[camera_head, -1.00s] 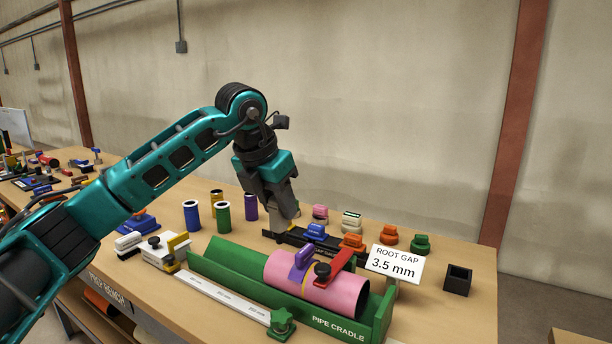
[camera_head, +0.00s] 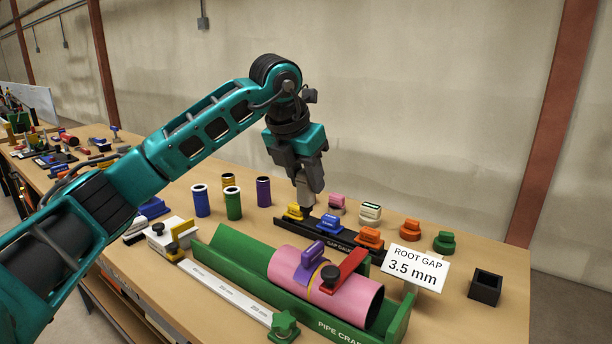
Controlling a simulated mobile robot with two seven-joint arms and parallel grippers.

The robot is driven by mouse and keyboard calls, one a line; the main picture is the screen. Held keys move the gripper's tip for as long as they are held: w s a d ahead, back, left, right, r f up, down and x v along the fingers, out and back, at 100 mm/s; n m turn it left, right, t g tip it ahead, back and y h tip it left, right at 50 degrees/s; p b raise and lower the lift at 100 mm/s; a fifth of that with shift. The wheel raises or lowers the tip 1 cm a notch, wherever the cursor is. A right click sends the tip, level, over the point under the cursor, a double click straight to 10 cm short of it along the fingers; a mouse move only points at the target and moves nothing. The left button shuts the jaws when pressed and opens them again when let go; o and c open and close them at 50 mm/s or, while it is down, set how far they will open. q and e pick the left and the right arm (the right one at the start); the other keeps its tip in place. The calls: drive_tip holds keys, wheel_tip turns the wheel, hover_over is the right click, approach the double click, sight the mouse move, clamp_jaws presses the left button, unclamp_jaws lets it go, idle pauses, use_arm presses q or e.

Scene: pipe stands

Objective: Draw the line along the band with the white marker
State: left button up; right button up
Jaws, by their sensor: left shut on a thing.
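My left gripper (camera_head: 307,208) points down at the left end of the black gap gauge rack (camera_head: 335,241). It is shut on what looks like the yellow block (camera_head: 295,211) there; its fingers partly hide the contact. The pink pipe (camera_head: 350,299) lies in the green pipe cradle (camera_head: 235,256). I cannot make out a white marker. My right gripper is not in view.
Blue (camera_head: 327,222) and orange (camera_head: 368,238) blocks sit in the rack. Behind it are several coloured pieces. Upright tubes (camera_head: 233,204) stand left. A ROOT GAP sign (camera_head: 415,268) and a black open box (camera_head: 485,287) are right. A white ruler (camera_head: 228,293) lies along the cradle's front.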

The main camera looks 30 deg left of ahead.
sight(304, 213)
use_arm(q)
drive_tip(key=shift+f+b, duration=1.8)
drive_tip(key=shift+f, duration=1.1)
drive_tip(key=shift+f+b, duration=0.3)
drive_tip(key=shift+f, duration=0.2)
drive_tip(key=shift+f+b, duration=0.6)
drive_tip(key=shift+f, duration=0.4)
drive_tip(key=shift+s+r, duration=0.25)
drive_tip(key=shift+s, duration=0.1)
drive_tip(key=shift+s+a+f+b, duration=0.1)
drive_tip(key=shift+s+f+b, duration=0.1)
drive_tip(key=shift+s, duration=0.35)
drive_tip(key=shift+s+a+f+b, duration=0.1)
drive_tip(key=shift+s+b, duration=0.1)
drive_tip(key=shift+s, duration=0.3)
drive_tip(key=shift+w+r+p, duration=0.2)
drive_tip(key=shift+w+p, duration=0.2)
drive_tip(key=shift+w, duration=0.1)
drive_tip(key=shift+w+d, duration=0.15)
drive_tip(key=shift+w, duration=0.1)
drive_tip(key=shift+w+f+p, duration=0.2)
drive_tip(key=shift+w+p, duration=0.25)
drive_tip(key=shift+w, duration=0.25)
